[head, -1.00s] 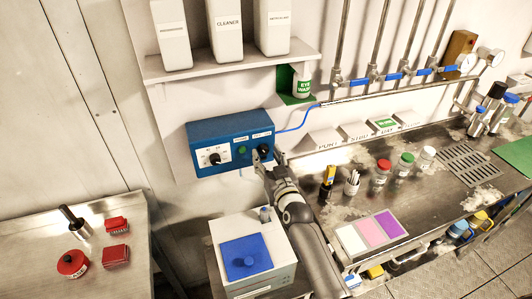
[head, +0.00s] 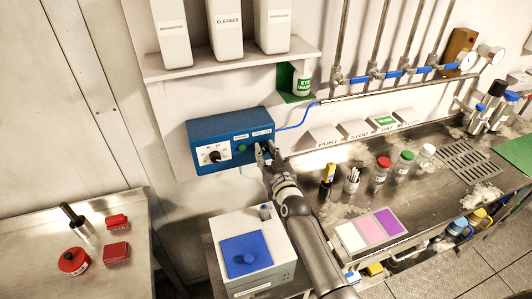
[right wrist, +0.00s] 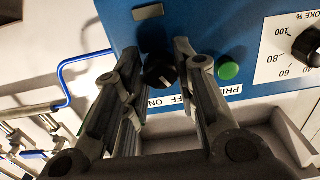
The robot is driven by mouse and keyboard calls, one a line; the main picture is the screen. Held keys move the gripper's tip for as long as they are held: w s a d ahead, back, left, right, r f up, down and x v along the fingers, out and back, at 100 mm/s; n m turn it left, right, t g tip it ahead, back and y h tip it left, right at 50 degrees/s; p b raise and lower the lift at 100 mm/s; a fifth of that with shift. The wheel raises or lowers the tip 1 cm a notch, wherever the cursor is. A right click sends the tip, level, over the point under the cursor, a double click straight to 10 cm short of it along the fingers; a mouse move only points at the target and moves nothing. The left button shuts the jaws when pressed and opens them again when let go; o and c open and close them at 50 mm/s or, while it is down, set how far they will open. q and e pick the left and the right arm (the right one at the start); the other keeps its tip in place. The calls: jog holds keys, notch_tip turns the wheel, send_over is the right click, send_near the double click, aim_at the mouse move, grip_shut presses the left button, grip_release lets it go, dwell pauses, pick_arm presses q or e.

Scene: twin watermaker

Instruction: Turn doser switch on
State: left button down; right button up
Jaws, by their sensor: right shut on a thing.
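The blue doser box (head: 231,132) is mounted on the wall. Its face carries a white dial panel with a black dial (head: 214,157) and a small green button (head: 242,149). My right gripper (head: 265,151) is at the right end of the face and covers the black switch knob there. In the right wrist view the switch knob (right wrist: 160,71) sits between the two fingertips, above a label partly reading OFF and ON. The gripper is shut on the knob. The knob's exact pointing is hard to read. My left gripper is out of view.
A white box with a blue lid (head: 246,256) stands below the doser. A shelf (head: 230,64) with white bottles is above it. A blue tube (head: 296,122) leaves the doser's right side. The steel counter at right holds several jars.

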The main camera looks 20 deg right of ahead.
jog(key=shift+m, duration=0.4)
jog(key=m, duration=0.5)
jog(key=shift+m+b, duration=0.3)
jog(key=shift+b, duration=0.1)
jog(key=m, duration=0.5)
jog(key=shift+m+b, duration=0.3)
jog(key=shift+m, duration=0.1)
jog(key=o, duration=1)
jog(key=shift+o, duration=0.2)
jog(key=s, duration=1.2)
jog(key=shift+d, duration=0.15)
